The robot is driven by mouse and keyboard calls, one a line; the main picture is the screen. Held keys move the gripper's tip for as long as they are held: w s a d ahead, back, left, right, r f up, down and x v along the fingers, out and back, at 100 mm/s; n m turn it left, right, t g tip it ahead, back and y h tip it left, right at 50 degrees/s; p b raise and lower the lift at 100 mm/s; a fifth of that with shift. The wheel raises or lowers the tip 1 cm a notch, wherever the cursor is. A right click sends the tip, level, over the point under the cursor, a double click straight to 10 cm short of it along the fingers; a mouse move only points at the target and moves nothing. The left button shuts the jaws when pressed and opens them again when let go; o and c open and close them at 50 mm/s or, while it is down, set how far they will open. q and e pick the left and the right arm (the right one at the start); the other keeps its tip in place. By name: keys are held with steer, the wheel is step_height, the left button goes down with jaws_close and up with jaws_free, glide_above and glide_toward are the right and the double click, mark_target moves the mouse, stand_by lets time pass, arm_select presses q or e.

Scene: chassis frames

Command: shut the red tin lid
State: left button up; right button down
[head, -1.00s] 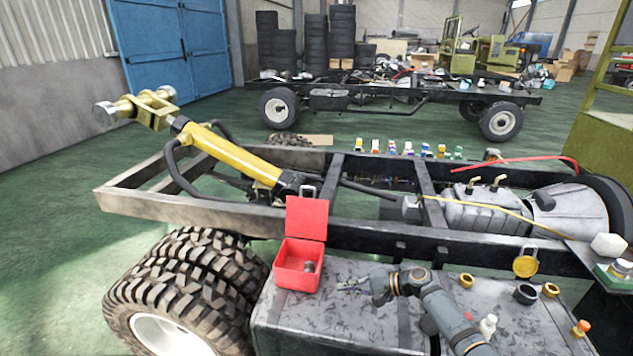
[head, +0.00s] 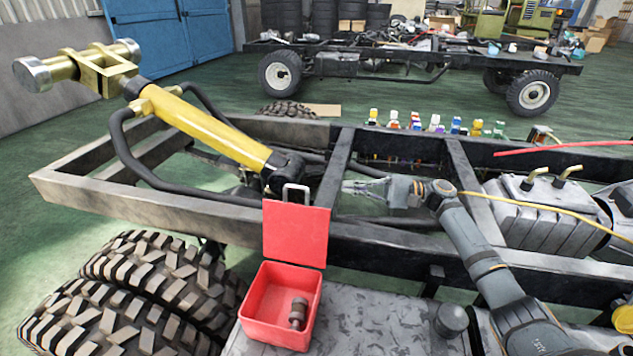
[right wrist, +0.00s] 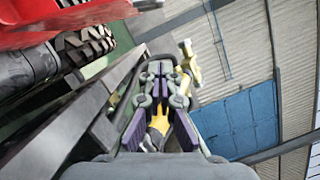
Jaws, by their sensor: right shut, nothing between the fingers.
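The red tin (head: 268,330) stands on the grey tank top at the front, with a small dark cylindrical part (head: 298,312) inside it. Its red lid (head: 296,232) stands upright at the tin's back edge, with a metal handle on top, so the tin is open. My right gripper (head: 352,188) is to the right of the lid and a little above its top, apart from it, fingers pointing left. In the right wrist view the gripper (right wrist: 161,75) looks shut and empty; a red surface (right wrist: 60,20) shows at the upper left. My left gripper is in neither view.
A black chassis frame (head: 400,246) runs behind the tin. A yellow cylinder (head: 200,130) with a black hose lies across the frame to the left. Big tyres (head: 110,300) stand left of the tin. Several small bottles (head: 436,124) line the far rail.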

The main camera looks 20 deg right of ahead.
arm_select(q)
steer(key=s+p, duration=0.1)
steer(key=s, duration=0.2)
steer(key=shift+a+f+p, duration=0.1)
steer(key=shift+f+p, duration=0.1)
steer(key=shift+p, duration=0.2)
arm_select(e)
steer(key=a+r, duration=0.2)
steer(key=a, duration=0.9)
steer(key=shift+w+r, duration=0.25)
steer(key=shift+r, duration=0.15)
steer(key=shift+a, duration=0.1)
